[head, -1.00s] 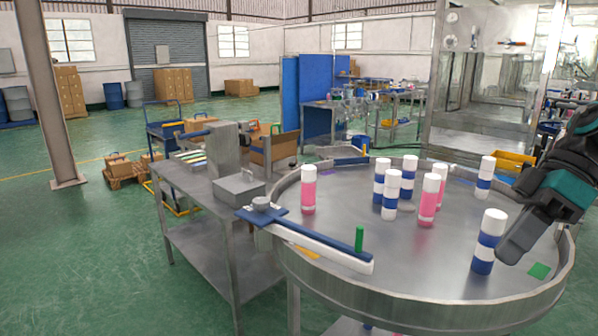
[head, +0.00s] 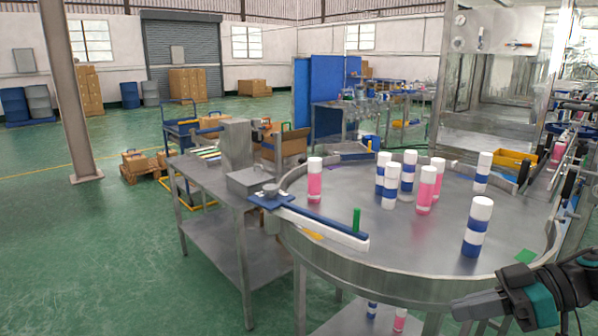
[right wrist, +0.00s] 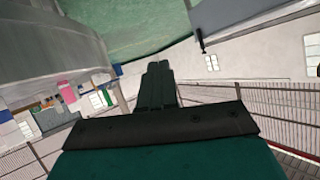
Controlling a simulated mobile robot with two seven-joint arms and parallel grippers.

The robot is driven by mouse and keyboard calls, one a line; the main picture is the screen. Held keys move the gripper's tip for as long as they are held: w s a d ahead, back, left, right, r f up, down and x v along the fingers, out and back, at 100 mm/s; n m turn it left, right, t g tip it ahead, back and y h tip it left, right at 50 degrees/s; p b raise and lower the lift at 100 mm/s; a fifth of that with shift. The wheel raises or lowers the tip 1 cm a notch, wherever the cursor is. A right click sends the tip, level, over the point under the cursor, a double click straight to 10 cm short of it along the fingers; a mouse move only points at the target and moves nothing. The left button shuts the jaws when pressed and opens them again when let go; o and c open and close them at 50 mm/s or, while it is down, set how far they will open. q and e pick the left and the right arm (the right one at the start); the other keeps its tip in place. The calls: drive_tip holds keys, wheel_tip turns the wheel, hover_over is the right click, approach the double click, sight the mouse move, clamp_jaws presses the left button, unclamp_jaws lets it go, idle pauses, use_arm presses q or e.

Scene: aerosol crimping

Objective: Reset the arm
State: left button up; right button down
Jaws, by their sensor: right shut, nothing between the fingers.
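My right gripper (head: 480,304) is low at the right of the head view, outside the front right rim of the round metal table (head: 345,285). It is shut and empty. In the right wrist view its closed fingers (right wrist: 158,88) point up the picture, with the table's side (right wrist: 50,45) at upper left. My left gripper is in neither view. On the table stand several blue-and-white cans, the nearest (head: 477,228) at the front right, and pink-and-white cans, one (head: 314,180) at the left and another (head: 427,190) near the middle.
A blue-and-white guide bar (head: 315,222) with a green post (head: 356,219) crosses the table's front left edge. A metal side table (head: 200,180) holds a grey box (head: 250,181). A yellow bin (head: 512,160) is behind at the right. The green floor at left is open.

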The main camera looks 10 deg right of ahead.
drive_tip(key=s+a+f+m+t+h, duration=0.1)
drive_tip(key=a+f+m+t+h, duration=0.2)
drive_tip(key=f, duration=0.5)
drive_tip(key=a+f+m+t+h, duration=0.1)
drive_tip(key=a+f+m+t, duration=0.1)
drive_tip(key=a+f+t, duration=0.45)
drive_tip(key=s+a+f+m+g+h, duration=0.3)
drive_tip(key=s+a+f+g+h, duration=0.1)
drive_tip(key=f, duration=0.7)
drive_tip(key=s+a+h, duration=0.1)
drive_tip(key=s+a, duration=0.1)
drive_tip(key=s, duration=0.1)
drive_tip(key=shift+s+a+f+h, duration=0.3)
drive_tip(key=shift+s+a, duration=0.05)
drive_tip(key=c, duration=1.8)
unclamp_jaws()
